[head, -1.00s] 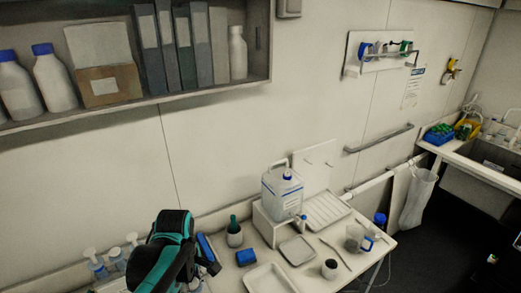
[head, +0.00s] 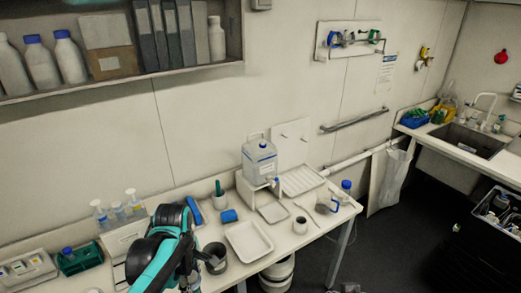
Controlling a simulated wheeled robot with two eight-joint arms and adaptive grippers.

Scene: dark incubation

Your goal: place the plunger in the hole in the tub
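I cannot pick out a plunger for certain in the head view. I also cannot tell which thing is the tub with the hole. A white round bucket (head: 277,274) stands on the floor under the table, partly hidden by the tabletop. One teal and black arm of mine rises at the lower left, in front of the table. Its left gripper (head: 188,272) is dark and mostly hidden, so its fingers are unclear. A dark grey round cup (head: 215,259) shows close beside it; contact is unclear. My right gripper is out of view.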

